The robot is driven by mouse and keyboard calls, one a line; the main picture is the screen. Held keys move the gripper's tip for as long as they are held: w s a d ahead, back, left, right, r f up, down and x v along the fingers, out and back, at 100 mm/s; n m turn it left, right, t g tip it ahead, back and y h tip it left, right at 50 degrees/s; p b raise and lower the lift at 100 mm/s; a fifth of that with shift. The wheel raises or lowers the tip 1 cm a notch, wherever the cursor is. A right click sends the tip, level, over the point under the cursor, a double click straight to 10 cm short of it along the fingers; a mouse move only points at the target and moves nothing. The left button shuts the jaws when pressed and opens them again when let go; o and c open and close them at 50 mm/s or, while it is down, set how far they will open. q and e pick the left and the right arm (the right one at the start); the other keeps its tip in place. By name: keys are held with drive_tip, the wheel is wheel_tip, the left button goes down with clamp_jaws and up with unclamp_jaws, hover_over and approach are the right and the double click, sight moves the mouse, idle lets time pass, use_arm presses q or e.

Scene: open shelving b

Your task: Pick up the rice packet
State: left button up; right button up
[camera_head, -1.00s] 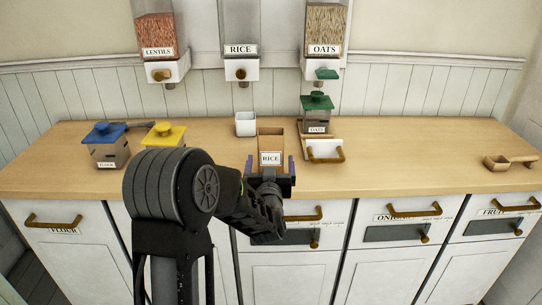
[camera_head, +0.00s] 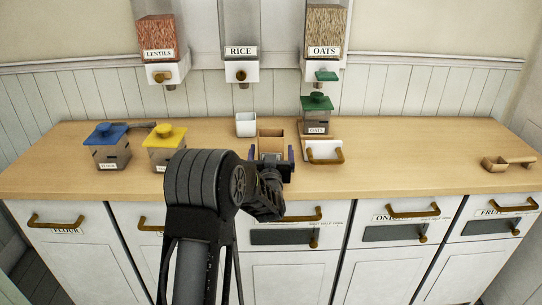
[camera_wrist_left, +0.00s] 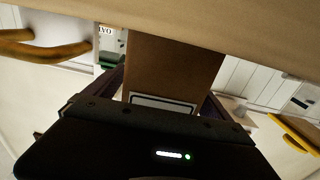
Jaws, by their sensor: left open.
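The rice packet (camera_head: 270,136) is a brown, open-topped upright packet on the wooden counter, near the middle. My left gripper (camera_head: 272,154) is open, with one finger at each side of the packet and a visible gap in the head view. The gripper body hides the packet's lower front and label there. In the left wrist view, the brown packet (camera_wrist_left: 172,62) stands between the fingers of the left gripper (camera_wrist_left: 165,88), with its white label partly covered by the gripper body. My right gripper is not in view.
A white drawer-like box (camera_head: 322,151) with a brass handle is close on the right, near the green-lidded oats canister (camera_head: 316,115). Yellow-lidded (camera_head: 164,146) and blue-lidded (camera_head: 106,146) canisters stand left. The counter's right side is mostly clear.

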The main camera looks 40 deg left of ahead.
sight(270, 142)
use_arm(q)
drive_tip(key=shift+c, duration=0.4)
drive_tip(key=c, duration=1.7)
drive_tip(key=shift+r, duration=0.1)
wheel_tip(270, 142, up, 10)
idle(0.5)
